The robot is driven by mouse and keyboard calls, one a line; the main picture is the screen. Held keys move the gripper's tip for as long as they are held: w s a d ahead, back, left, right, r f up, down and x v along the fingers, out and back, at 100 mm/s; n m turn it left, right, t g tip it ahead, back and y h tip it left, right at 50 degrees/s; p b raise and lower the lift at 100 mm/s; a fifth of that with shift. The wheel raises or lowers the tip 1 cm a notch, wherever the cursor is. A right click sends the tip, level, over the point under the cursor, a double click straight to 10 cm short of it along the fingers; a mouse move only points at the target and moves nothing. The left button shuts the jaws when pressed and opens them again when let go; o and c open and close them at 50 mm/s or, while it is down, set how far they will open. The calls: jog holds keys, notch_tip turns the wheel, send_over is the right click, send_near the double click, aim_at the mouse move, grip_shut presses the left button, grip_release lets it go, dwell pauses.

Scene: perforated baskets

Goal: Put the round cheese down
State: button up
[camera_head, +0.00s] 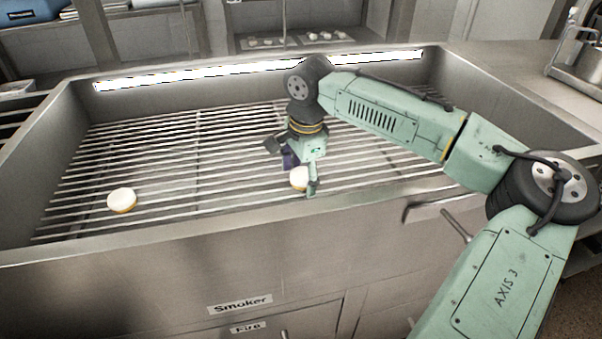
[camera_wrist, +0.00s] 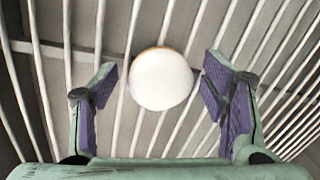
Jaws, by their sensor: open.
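A round white cheese with a tan edge (camera_head: 299,178) lies on the smoker's grill bars, partly hidden by my gripper in the head view. In the wrist view this cheese (camera_wrist: 161,79) sits between and slightly beyond my fingertips, with a gap on both sides. My gripper (camera_wrist: 158,90) is open, its purple finger pads apart and empty. In the head view my gripper (camera_head: 300,180) points down, close over the cheese. A second round cheese (camera_head: 122,200) lies flat on the grill at the left.
The grill (camera_head: 180,160) is sunk inside a steel smoker with raised walls; its front rim (camera_head: 200,240) runs close to my gripper. Much of the grill between the two cheeses is clear. A shelf with small items (camera_head: 290,40) stands behind.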

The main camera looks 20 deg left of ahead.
aim_at(304, 178)
jog(key=shift+r, duration=0.1)
notch_tip(304, 178, up, 12)
jog(key=s+d, duration=0.1)
dwell(0.4)
jog(key=shift+d, duration=0.1)
